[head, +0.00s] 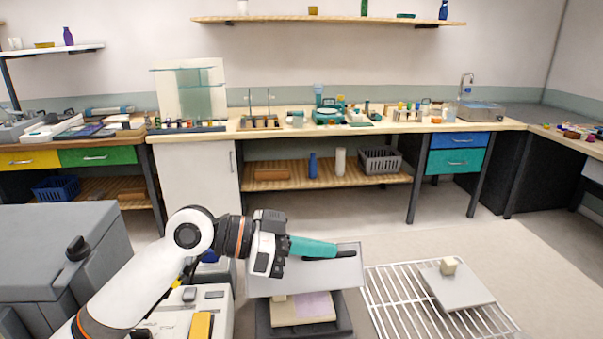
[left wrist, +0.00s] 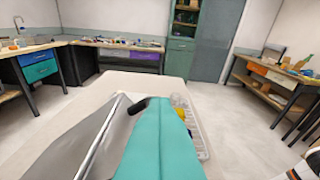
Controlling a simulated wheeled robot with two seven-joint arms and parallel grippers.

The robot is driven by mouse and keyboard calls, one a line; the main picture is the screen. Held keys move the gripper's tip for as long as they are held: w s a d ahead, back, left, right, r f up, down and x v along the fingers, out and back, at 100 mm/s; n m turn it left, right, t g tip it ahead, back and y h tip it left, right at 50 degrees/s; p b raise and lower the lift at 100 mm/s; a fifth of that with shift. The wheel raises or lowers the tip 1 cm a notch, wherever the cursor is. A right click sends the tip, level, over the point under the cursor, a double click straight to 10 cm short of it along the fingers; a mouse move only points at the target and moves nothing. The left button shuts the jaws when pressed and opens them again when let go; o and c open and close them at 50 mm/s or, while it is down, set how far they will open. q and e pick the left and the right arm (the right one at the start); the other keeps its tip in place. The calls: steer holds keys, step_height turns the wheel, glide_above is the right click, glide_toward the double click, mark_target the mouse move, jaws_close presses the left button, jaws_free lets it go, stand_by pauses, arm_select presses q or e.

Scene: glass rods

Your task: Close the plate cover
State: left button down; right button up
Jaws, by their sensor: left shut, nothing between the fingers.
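A grey-white panel (head: 345,272), which looks like the raised plate cover, stands tilted up behind a dark base (head: 345,325). A beige plate with a pale purple patch (head: 312,306) lies on the base. My left gripper (head: 332,248) has teal fingers, shut and empty, at the panel's top edge. A dark bar, perhaps a handle, shows beside the fingertips; contact cannot be told. In the left wrist view the shut fingers (left wrist: 160,125) lie just right of the grey panel (left wrist: 75,145), near a dark stub (left wrist: 138,105). My right gripper is not in view.
A white wire rack (head: 385,300) at the right holds a pale square slab (head: 462,290) with a cream knob. A white instrument (head: 180,318) stands left of the base, and a grey cabinet (head: 60,250) farther left. Benches line the back wall. Open floor lies between.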

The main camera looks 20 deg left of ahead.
mark_target(319, 289)
arm_select(q)
steer(key=shift+m+t, duration=0.4)
steer(key=shift+m, duration=0.3)
steer(key=f+b, duration=0.1)
steer(key=s+f+b, duration=0.1)
steer(key=f, duration=0.1)
steer(key=s+f, duration=0.1)
steer(key=shift+d+f+b, duration=0.25)
steer(key=shift+d+b, duration=0.1)
steer(key=shift+b, duration=0.05)
steer(key=shift+s+d+f+b, duration=0.1)
steer(key=shift+s+f+b, duration=0.25)
steer(key=shift+f, duration=0.3)
steer(key=shift+s+d+f, duration=0.15)
steer(key=shift+s+f, duration=0.05)
steer(key=shift+f, duration=0.25)
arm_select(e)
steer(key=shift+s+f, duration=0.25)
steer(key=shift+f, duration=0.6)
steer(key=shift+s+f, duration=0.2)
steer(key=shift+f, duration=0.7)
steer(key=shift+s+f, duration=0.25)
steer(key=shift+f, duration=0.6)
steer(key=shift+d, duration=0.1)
arm_select(q)
steer(key=shift+r, duration=0.1)
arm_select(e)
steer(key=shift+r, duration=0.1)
